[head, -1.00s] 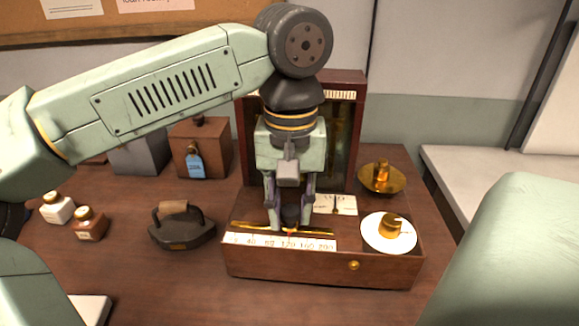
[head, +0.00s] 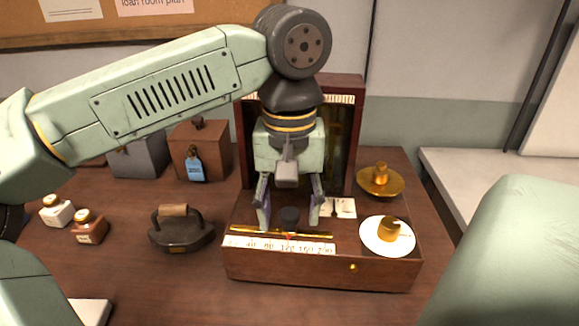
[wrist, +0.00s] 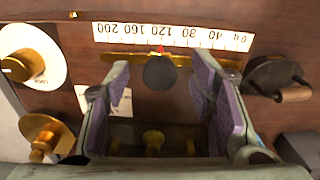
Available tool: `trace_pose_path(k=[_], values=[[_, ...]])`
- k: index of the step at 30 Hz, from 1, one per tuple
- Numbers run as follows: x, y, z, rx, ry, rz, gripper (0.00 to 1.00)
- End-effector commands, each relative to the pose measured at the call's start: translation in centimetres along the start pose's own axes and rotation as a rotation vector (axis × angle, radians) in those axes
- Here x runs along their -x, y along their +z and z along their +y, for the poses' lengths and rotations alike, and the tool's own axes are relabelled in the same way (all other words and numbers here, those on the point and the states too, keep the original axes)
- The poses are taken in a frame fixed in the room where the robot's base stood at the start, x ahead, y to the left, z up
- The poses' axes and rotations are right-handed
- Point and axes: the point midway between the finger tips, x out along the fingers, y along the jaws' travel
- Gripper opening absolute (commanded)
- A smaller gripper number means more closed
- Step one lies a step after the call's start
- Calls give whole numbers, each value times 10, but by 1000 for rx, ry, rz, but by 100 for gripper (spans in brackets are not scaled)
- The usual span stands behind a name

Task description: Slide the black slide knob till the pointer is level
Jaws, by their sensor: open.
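The black slide knob (head: 290,218) sits on a brass rail (head: 250,231) along the front of the wooden scale box (head: 320,272). In the wrist view the knob (wrist: 160,72) has a red marker near the 120 to 140 part of the printed scale (wrist: 180,38). My gripper (head: 288,222) is open above the rail, one finger on each side of the knob, with visible gaps. The fingers also show in the wrist view (wrist: 160,80).
A flat iron (head: 180,232) and two small jars (head: 90,228) are on the left. The tall wooden case (head: 345,90) rises behind my gripper.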

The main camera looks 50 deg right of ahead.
Motion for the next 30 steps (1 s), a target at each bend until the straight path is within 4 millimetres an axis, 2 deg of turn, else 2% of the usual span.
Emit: trace_pose_path(k=[3, 21, 30], values=[[14, 0, 0, 0, 0, 0, 50], [61, 0, 0, 0, 1, 0, 50], [65, 0, 0, 0, 1, 0, 50]])
